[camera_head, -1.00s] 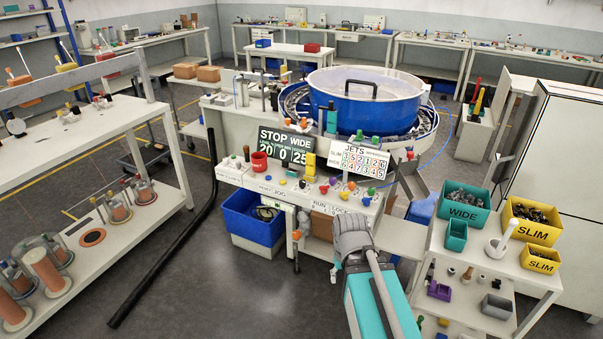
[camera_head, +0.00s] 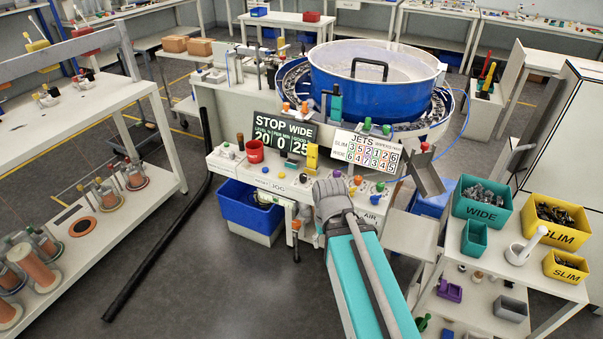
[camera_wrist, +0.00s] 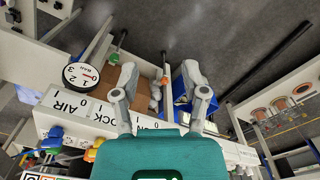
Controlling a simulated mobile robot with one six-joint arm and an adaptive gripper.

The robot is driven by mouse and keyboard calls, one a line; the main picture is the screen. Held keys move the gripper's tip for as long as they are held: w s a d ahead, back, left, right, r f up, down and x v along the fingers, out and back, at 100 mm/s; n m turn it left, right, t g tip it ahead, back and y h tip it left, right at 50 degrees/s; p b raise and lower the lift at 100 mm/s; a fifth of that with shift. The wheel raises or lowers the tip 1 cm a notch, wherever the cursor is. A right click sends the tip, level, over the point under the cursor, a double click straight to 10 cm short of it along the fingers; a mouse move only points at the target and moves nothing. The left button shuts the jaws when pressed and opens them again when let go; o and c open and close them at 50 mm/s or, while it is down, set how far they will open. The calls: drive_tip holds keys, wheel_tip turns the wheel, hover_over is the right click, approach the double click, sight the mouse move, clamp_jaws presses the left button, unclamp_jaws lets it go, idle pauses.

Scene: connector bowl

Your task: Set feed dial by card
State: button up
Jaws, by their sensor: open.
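The white card (camera_head: 368,149) headed JETS stands upright on the console, with SLIM and WIDE rows of coloured numbers. Beside it a dark display (camera_head: 285,133) reads STOP WIDE, with 20, 0 and 25 below. The console panel (camera_head: 235,170) carries several coloured knobs and buttons; I cannot tell which is the feed dial. My gripper (camera_head: 330,190) is in front of the panel's right half and hides part of its labels. In the wrist view its two fingers (camera_wrist: 159,76) are spread, with nothing between them. A round gauge (camera_wrist: 80,76) marked BAR is left of the fingers.
A large blue bowl (camera_head: 374,82) stands behind the card. A blue bin (camera_head: 248,210) is below the console. At right, a table holds a green WIDE bin (camera_head: 482,212) and yellow SLIM bins (camera_head: 555,231). A black strip (camera_head: 160,250) lies on the floor at left.

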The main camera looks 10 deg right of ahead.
drive_tip(key=shift+a, duration=0.1)
drive_tip(key=shift+o, duration=1.1)
drive_tip(key=shift+w+r, duration=0.1)
drive_tip(key=shift+w, duration=0.1)
wheel_tip(320, 180, up, 14)
drive_tip(key=m+p, duration=1.3)
drive_tip(key=p, duration=0.1)
hover_over(303, 176)
drive_tip(key=shift+w+f, duration=0.2)
drive_tip(key=shift+f+b, duration=0.15)
drive_tip(key=shift+b, duration=0.15)
wheel_tip(303, 176, down, 14)
drive_tip(key=b, duration=1.3)
drive_tip(key=shift+r, duration=0.25)
drive_tip(key=shift+s, duration=0.1)
clamp_jaws()
